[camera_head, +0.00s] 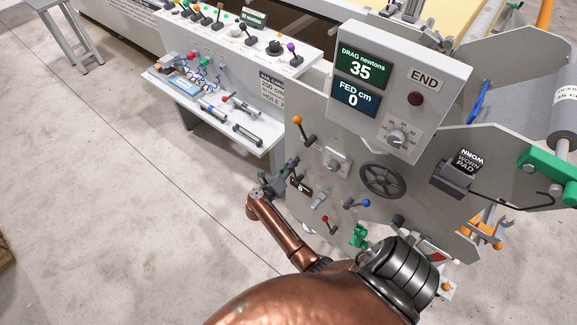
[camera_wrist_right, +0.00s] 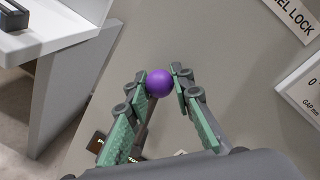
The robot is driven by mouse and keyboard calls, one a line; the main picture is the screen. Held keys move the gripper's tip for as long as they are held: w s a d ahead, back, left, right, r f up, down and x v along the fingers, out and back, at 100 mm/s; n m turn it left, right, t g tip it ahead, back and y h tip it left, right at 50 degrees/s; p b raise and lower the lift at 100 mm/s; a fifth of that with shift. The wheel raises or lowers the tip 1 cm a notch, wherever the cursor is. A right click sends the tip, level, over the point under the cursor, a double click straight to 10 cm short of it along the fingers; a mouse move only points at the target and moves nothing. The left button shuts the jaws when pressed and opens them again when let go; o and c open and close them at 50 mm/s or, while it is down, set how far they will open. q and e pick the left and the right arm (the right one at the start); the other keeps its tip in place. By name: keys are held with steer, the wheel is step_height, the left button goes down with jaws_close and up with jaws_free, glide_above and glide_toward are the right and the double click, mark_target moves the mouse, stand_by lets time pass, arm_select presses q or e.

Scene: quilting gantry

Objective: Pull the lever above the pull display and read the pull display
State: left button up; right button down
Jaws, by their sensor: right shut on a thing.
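A lever with a purple ball knob sits on the grey side panel (camera_head: 335,228); the knob (camera_wrist_right: 159,83) shows between my fingertips in the right wrist view. My right gripper (camera_head: 290,168) is shut on this knob. My left gripper is not in view.
The control box (camera_head: 403,85) above shows DRAG newtons 35 and FED cm 0.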

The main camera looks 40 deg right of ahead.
steer(key=shift+w+a+f+n, duration=0.15)
steer(key=shift+w+f+n, duration=0.2)
steer(key=shift+w+n, duration=0.25)
steer(key=c, duration=1.7)
jaws_free()
steer(key=shift+w, duration=0.1)
steer(key=shift+r, duration=0.1)
step_height(320, 180, up, 10)
